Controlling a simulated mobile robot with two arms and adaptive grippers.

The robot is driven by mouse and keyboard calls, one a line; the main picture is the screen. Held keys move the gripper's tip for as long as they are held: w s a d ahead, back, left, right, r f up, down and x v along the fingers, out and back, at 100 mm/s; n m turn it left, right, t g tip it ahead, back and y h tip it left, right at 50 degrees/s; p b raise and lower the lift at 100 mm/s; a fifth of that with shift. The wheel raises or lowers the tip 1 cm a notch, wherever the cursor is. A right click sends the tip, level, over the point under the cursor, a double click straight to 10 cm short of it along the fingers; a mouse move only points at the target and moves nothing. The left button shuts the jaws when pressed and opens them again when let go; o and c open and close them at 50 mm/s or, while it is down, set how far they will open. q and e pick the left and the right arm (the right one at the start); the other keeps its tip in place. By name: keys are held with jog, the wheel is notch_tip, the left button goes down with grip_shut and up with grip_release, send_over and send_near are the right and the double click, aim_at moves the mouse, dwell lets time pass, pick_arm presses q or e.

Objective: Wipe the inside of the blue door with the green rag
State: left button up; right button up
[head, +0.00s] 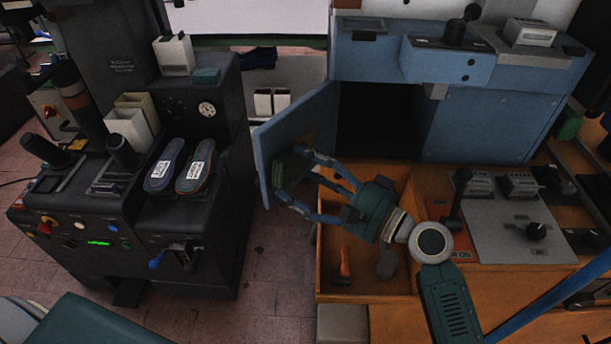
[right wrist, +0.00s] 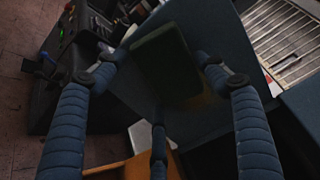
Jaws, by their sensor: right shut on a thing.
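The blue door (head: 283,127) stands open at the left side of the blue cabinet's dark opening. It also shows in the right wrist view (right wrist: 222,35), behind the fingers. A brownish smear (right wrist: 205,101) marks its inner face. The dark green rag (head: 291,167) is folded into a block and lies between the fingers of my right gripper (head: 298,178). The gripper is shut on it and holds it at the lower part of the door's inner face. In the right wrist view the rag (right wrist: 165,64) looks against or very close to the door; contact is unclear. My left gripper is out of view.
Below the door is an open wooden drawer (head: 325,287) with an orange-handled tool (head: 344,263). A black machine (head: 205,240) with two insoles stands at the left. The blue cabinet (head: 490,124) is behind, and a control panel (head: 510,226) lies at the right. Tiled floor separates the machines.

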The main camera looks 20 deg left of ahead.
jog(key=shift+w+a, duration=0.1)
jog(key=shift+a, duration=0.15)
